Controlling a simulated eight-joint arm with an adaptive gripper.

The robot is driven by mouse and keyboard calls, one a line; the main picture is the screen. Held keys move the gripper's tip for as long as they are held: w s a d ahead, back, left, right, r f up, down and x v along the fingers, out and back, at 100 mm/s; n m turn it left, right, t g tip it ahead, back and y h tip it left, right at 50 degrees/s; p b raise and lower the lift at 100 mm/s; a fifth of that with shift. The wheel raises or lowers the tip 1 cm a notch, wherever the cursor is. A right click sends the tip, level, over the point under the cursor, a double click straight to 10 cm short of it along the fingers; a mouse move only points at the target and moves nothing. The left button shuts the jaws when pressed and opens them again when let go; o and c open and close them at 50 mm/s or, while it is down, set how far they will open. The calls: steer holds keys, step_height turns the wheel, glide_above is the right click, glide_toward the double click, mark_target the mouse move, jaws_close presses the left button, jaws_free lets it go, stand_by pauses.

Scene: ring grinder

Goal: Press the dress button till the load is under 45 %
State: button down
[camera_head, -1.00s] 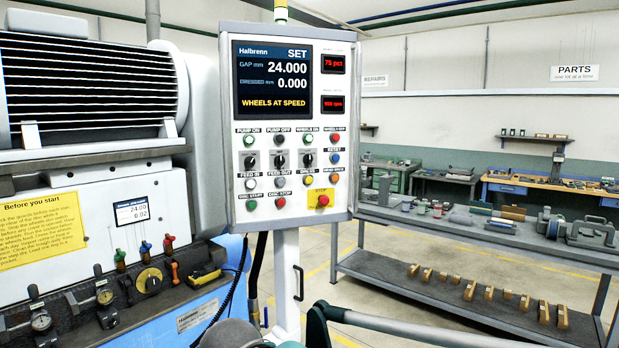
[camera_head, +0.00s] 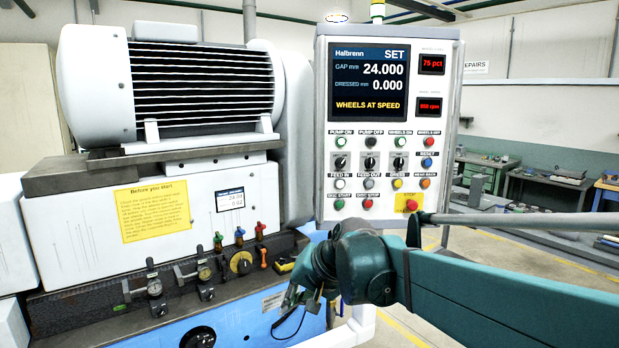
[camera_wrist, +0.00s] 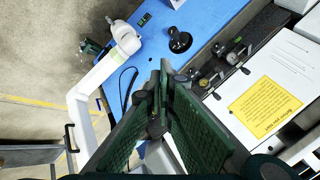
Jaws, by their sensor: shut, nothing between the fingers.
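The control panel (camera_head: 322,200) stands at centre right in the head view, facing me. Its dress button is a yellow round button (camera_head: 397,184) in the row under the selector knobs, below the label DRESS. The load readout (camera_head: 431,64) at the panel's upper right shows 75 pct in red. The main display (camera_head: 369,83) reads SET, gap 24.000, dressed 0.000, WHEELS AT SPEED. My gripper (camera_head: 303,295) is below and left of the panel, apart from the buttons, pointing down. In the wrist view my gripper (camera_wrist: 160,72) is shut and empty over the blue machine base.
A red stop button on a yellow plate (camera_head: 411,204) sits low on the panel, near the dress button. The grinder with its ribbed motor (camera_head: 203,85) fills the left. Gauges and coloured levers (camera_head: 240,236) line its front edge. Workbenches stand at the right.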

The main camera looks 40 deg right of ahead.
mark_target(401, 185)
steer(key=w+d+r+m+t+p, duration=0.1)
steer(key=w+d+r+m+p, duration=0.3)
steer(key=d, duration=0.7)
steer(key=d+r+m+t+p, duration=0.25)
steer(key=d+r, duration=0.35)
steer(key=d, duration=0.5)
steer(key=w+d+r+m+p, duration=0.25)
steer(key=d+r+p, duration=0.2)
steer(key=d, duration=0.65)
steer(key=s+d+r+m+t+p, duration=0.1)
steer(key=s+d+r, duration=0.1)
steer(key=d, duration=0.5)
steer(key=s+d+r+m+t+p, duration=0.1)
steer(key=s+d+r, duration=0.1)
steer(key=d, duration=0.6)
steer(key=shift+r+m+p, duration=0.3)
steer(key=shift+m, duration=0.1)
steer(key=shift+w, duration=0.2)
steer(key=shift+w+d, duration=0.75)
steer(key=shift+w, duration=0.45)
steer(key=shift+w+d, duration=0.8)
steer(key=shift+w, duration=0.35)
steer(key=shift+w+d, duration=0.75)
steer(key=shift+w, duration=0.45)
